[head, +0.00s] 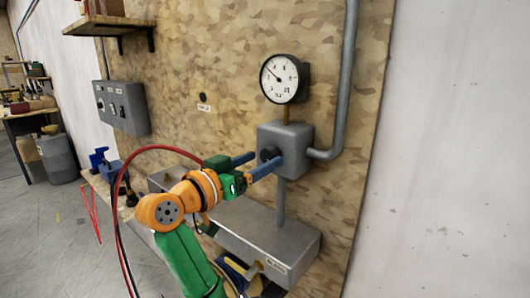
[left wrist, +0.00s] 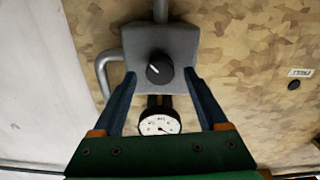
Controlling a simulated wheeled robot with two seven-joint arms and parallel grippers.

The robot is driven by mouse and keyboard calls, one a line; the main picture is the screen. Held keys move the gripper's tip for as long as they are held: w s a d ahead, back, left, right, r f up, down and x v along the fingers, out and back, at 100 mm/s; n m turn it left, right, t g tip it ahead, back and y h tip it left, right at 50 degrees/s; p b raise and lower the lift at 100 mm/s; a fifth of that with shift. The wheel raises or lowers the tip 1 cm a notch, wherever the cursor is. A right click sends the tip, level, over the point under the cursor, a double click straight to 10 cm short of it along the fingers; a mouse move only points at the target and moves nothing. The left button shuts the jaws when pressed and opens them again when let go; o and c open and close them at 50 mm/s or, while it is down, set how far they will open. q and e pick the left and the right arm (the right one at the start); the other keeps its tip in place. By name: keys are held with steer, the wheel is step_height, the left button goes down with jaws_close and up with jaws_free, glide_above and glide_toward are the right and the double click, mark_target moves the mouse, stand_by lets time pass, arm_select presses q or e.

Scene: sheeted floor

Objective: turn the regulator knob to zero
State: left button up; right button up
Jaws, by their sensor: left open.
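The regulator is a grey box (head: 290,138) on the board, with a round black knob (head: 268,154) on its front. In the left wrist view the knob (left wrist: 159,72) faces the camera, and its pale pointer line slants. A round white gauge (head: 280,78) sits above the box, its needle toward the upper left; it also shows in the left wrist view (left wrist: 160,123). My left gripper (head: 267,158) is open, its blue fingers on either side of the knob with a gap on both sides. I cannot tell whether the fingertips reach past the knob's face. My right gripper is not in view.
A grey pipe (head: 345,80) runs from the box up the board. A grey metal ledge (head: 265,240) juts out below. A grey switch box (head: 122,107) and a wooden shelf (head: 105,24) are on the left. A red cable (head: 150,148) arcs beside my left arm.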

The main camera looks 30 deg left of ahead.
arm_select(q)
steer(key=shift+w+d, duration=0.1)
steer(key=shift+w, duration=0.45)
steer(key=shift+w+f, duration=0.2)
steer(key=shift+w, duration=0.35)
steer(key=shift+s, duration=0.15)
jaws_close()
steer(key=shift+r, duration=0.1)
